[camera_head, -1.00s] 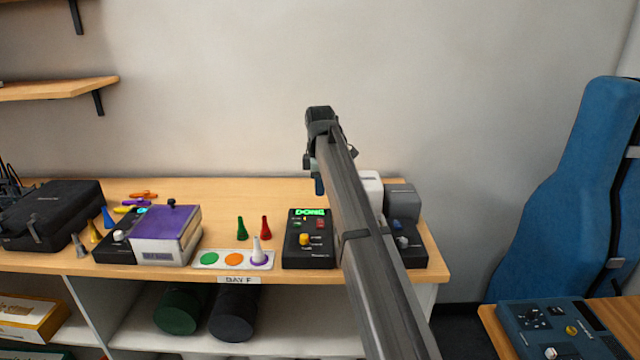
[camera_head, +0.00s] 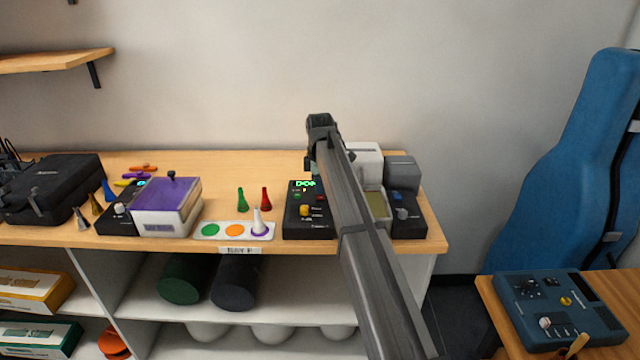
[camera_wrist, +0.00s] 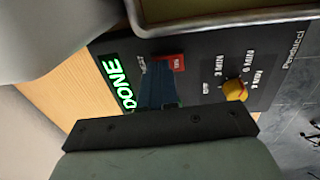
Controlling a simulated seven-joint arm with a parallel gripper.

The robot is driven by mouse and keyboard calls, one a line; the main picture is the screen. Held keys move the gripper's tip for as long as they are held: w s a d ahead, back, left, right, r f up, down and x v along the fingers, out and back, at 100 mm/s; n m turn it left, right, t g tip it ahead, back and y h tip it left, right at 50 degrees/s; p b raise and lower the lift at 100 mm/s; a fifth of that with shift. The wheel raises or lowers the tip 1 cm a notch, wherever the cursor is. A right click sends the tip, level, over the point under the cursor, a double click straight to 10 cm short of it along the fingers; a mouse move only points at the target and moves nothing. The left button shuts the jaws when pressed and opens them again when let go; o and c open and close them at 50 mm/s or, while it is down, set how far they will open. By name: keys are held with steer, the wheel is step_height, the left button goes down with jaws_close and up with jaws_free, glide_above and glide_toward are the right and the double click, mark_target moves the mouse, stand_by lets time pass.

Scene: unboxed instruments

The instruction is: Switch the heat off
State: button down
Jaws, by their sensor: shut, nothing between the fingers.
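A black control box (camera_head: 296,222) stands at the shelf's front edge, with a lit green DONE display, small buttons and a yellow knob (camera_head: 305,211). In the wrist view, the display (camera_wrist: 117,84), red button (camera_wrist: 171,63) and yellow knob (camera_wrist: 235,89) show, the knob beside minute markings. My gripper (camera_wrist: 157,72) is shut and empty. Its bluish fingers point over the panel between display and red button, hiding part of it; I cannot tell whether they touch. In the head view my arm hides the fingertips and the box's right side.
A metal-rimmed tray (camera_wrist: 142,27) adjoins the box, near a white unit (camera_head: 363,156). A dark device with a grey knob (camera_head: 403,214) stands right. A card with coloured dots (camera_head: 212,231), several cones and a purple-lidded box (camera_head: 170,198) stand left. The shelf behind the cones is clear.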

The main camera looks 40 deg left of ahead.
mark_target(320, 198)
steer(key=shift+w+a+f, duration=0.2)
steer(key=shift+f, duration=0.35)
steer(key=shift+d, duration=0.15)
steer(key=shift+s+d, duration=0.55)
steer(key=shift+s, duration=0.05)
step_height(320, 198, up, 15)
steer(key=f, duration=0.9)
steer(key=a+f, duration=0.1)
steer(key=f, duration=0.3)
steer(key=shift+w+f, duration=0.3)
steer(key=shift+f, duration=0.15)
